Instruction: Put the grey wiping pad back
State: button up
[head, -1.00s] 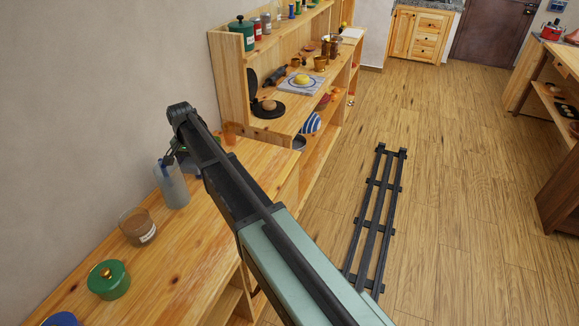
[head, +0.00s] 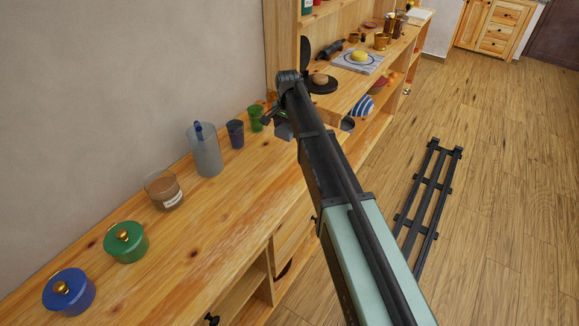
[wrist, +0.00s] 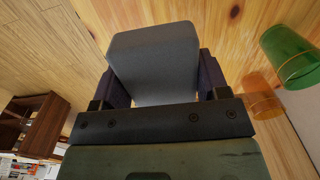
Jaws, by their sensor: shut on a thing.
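The grey wiping pad (wrist: 155,62) is a grey block held between the two fingers of my gripper (wrist: 160,85) in the wrist view. My gripper is shut on it, with wooden counter surface behind it. In the head view, my gripper (head: 276,118) is at the end of my arm, over the far end of the wooden counter (head: 200,248) by the shelf unit. The pad is mostly hidden there behind my arm. I cannot tell how high the pad is above the wood.
A green cup (head: 254,118), a blue cup (head: 236,133), a clear pitcher (head: 205,155), a labelled glass jar (head: 164,190), a green pot (head: 126,242) and a blue pot (head: 69,291) line the counter. An orange cup (wrist: 261,96) is near my gripper.

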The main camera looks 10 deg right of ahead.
aim_at(289, 158)
notch_tip(289, 158, down, 12)
jog(key=b, duration=0.8)
jog(key=shift+r+b, duration=0.25)
jog(key=shift+b, duration=0.15)
jog(key=shift+r, duration=0.3)
jog(key=shift+f, duration=0.15)
jog(key=o, duration=1)
